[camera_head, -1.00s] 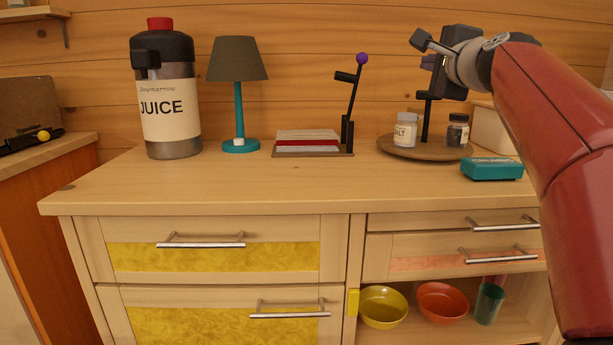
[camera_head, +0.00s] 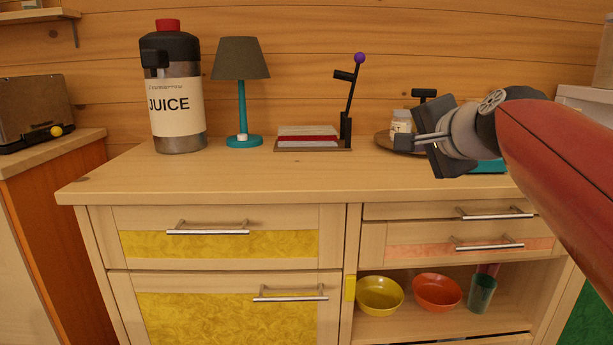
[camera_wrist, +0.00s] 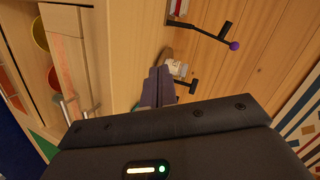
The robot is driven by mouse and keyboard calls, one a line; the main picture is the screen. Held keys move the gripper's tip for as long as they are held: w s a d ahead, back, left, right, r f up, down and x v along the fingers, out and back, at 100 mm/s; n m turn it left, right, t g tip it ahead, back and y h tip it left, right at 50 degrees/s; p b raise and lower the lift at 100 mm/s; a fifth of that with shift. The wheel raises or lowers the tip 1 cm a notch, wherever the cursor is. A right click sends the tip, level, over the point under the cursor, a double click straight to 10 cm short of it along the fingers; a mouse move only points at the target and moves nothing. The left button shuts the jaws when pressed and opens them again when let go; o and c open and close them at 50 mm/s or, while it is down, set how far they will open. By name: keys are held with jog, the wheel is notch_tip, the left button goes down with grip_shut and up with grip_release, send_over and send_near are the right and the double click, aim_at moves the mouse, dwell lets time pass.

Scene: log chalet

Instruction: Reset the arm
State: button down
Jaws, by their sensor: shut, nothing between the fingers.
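My red arm reaches in from the right in the head view. My gripper (camera_head: 404,142) points left, in front of the wooden turntable at the right of the counter. In the wrist view the two dark fingers (camera_wrist: 158,86) lie together with nothing between them. The gripper hides part of the turntable and of the things on it. I cannot tell how far it is from them.
The counter (camera_head: 250,184) is bare along its front. A salt shaker (camera_head: 401,121) stands on the turntable (camera_head: 383,141). Bowls (camera_head: 380,311) sit in the shelf below.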

jog(key=s+a+f+n+g+h, duration=0.1)
jog(key=s+f+n+g, duration=0.3)
jog(key=s+f, duration=0.8)
jog(key=s+a+f+n+g+h, duration=0.1)
jog(key=s+f+n+g, duration=0.3)
jog(key=s+f+n, duration=0.4)
jog(key=s+a+f, duration=0.1)
jog(key=s+f, duration=0.3)
jog(key=f, duration=0.5)
jog(key=shift+s, duration=0.15)
